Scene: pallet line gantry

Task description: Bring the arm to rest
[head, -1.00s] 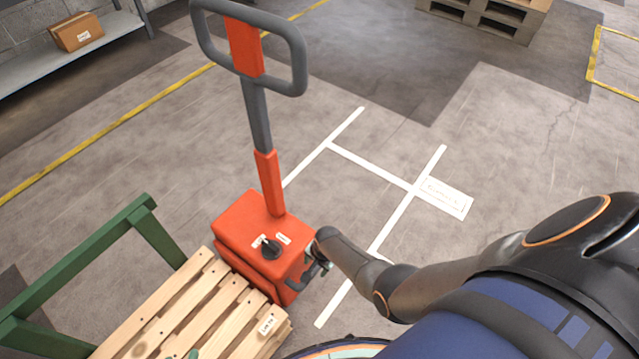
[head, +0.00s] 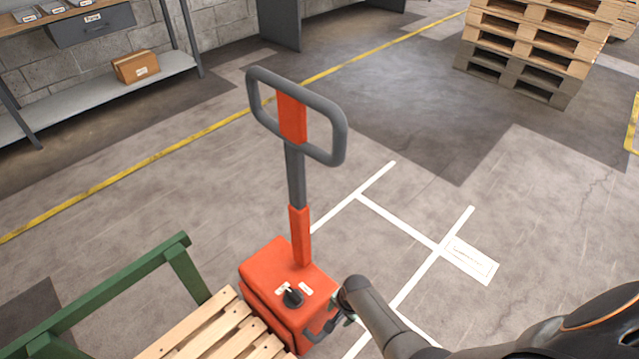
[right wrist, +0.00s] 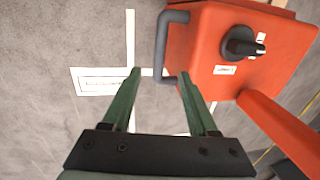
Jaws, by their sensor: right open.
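My right arm reaches in from the right in the head view, its gripper (head: 347,316) beside the orange pallet truck body (head: 283,283). In the right wrist view the green fingers of this gripper (right wrist: 159,76) are apart and empty. A grey bar handle (right wrist: 166,48) on the truck's side is just beyond the fingertips, its lower end close to the right finger. I cannot tell whether they touch. A black rotary knob (right wrist: 241,43) sits on the truck's top, and it also shows in the head view (head: 292,297). My left gripper is not in view.
The truck's upright tiller (head: 340,140) rises beside my arm. A slatted wooden pallet (head: 215,335) and a green rail (head: 100,297) are at lower left. White-marked floor (head: 400,220) is clear. Stacked pallets (head: 540,45) and a shelf (head: 100,95) stand farther back.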

